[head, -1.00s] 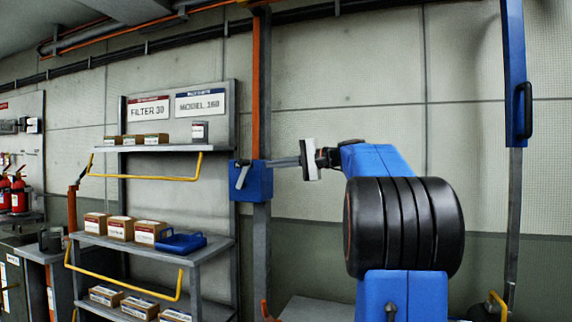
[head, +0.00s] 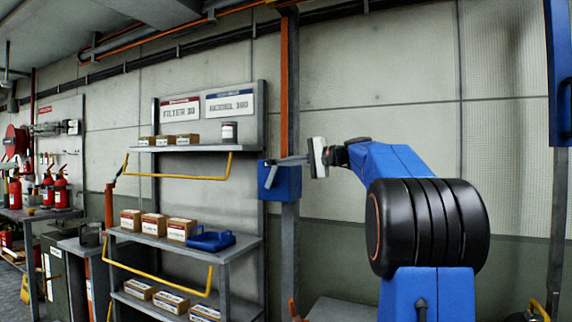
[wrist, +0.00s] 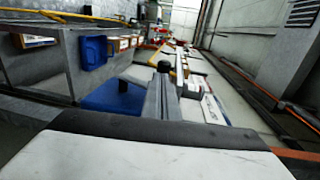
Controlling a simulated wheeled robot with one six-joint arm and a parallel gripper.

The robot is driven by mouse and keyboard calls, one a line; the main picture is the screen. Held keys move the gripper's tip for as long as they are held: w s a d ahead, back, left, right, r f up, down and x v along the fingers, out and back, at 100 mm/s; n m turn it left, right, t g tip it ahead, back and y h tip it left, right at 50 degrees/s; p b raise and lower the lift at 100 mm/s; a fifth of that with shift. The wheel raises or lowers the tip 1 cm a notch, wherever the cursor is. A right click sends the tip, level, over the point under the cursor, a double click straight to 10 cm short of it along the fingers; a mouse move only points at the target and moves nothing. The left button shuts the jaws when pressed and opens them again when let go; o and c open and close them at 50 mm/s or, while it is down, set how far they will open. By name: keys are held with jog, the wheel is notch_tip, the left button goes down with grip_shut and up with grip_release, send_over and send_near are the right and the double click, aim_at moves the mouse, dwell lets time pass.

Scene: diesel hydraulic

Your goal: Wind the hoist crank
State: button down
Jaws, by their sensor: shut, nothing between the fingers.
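The hoist crank is a short grey lever (head: 271,175) on the left part of a blue box (head: 289,184), which is fixed to a grey and orange post. It slants in the head view. My gripper (head: 284,161) is shut and empty, its grey fingers pointing left across the box's upper edge. I cannot tell whether they touch the box or the crank. In the wrist view the gripper's fingers (wrist: 166,98) point away from me, with the blue box (wrist: 108,98) beside and beyond them. A black knob, apparently the crank's, shows by the fingertips.
Fire extinguishers (head: 61,188) stand farther left. A blue column (head: 558,75) is at the far right. The wall between looks clear.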

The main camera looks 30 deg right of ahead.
jog(key=shift+w+a+r+g+h, duration=0.35)
jog(key=shift+w+a+r+g, duration=0.1)
jog(key=shift+w+r+g, duration=0.15)
jog(key=shift+w+a+r+g+h, duration=0.35)
jog(key=shift+w+a+g, duration=0.1)
jog(key=shift+w, duration=0.25)
jog(key=shift+w+a+r+g+h, duration=0.3)
jog(key=shift+w+a+r+g, duration=0.1)
jog(key=shift+w+r+g, duration=0.2)
jog(key=shift+f, duration=0.1)
